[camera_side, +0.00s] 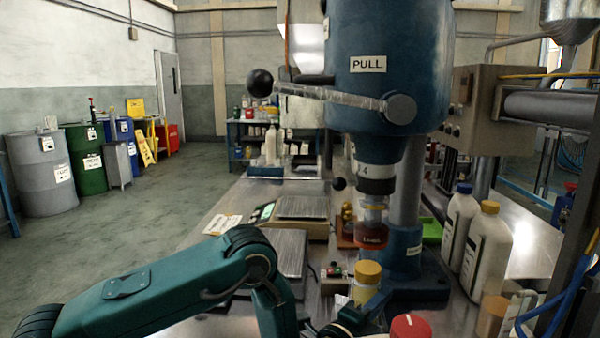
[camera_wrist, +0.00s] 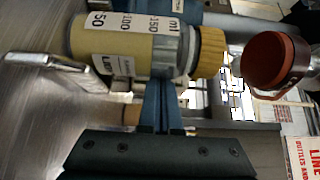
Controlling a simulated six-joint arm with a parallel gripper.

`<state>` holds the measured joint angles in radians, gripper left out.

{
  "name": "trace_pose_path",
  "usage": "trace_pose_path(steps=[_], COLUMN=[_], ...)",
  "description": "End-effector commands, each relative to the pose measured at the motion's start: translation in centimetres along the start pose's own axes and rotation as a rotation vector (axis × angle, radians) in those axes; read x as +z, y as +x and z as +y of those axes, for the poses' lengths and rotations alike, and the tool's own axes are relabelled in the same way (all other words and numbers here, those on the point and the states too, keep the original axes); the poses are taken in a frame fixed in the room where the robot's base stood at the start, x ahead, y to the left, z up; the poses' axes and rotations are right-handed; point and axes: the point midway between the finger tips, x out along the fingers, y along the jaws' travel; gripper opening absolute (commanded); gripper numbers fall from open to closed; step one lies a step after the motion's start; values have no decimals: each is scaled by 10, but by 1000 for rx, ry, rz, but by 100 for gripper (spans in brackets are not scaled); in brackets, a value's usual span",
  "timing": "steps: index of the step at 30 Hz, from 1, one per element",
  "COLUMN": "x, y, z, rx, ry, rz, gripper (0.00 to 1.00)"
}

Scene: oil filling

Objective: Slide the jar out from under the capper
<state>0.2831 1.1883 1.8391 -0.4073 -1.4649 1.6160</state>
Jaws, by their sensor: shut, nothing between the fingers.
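The jar (camera_side: 365,291) has a yellow lid and a tan body, and stands upright low in front of the blue capper (camera_side: 385,70). In the wrist view the jar (camera_wrist: 130,48) lies sideways in the picture, with volume marks on its label. The capper's dark red lower end (camera_side: 371,236) is above the lid, with a gap showing in the wrist view. My gripper (camera_wrist: 162,85) is shut and empty, its blue fingertips meeting the jar's near edge in the picture; I cannot tell if they touch. In the side view my gripper is mostly hidden.
White bottles (camera_side: 487,238) stand to the right of the capper's base. A red cap (camera_side: 410,326) is at the front edge. A scale (camera_side: 300,207) sits behind. The capper's lever (camera_side: 325,93) sticks out left. A printed sheet (camera_wrist: 303,158) shows at the wrist view's corner.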

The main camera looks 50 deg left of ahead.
Motion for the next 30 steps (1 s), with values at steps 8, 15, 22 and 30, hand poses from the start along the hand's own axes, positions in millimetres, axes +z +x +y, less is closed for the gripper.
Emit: trace_pose_path(steps=[8, 15, 22, 30], x=[9, 43, 76, 84], y=[-6, -32, -59, -68], z=[0, 1, 2, 0], rx=[1, 4, 4, -1], ry=[3, 5, 4, -1], rz=[-3, -7, -6, -1], gripper=[0, 0, 0, 0])
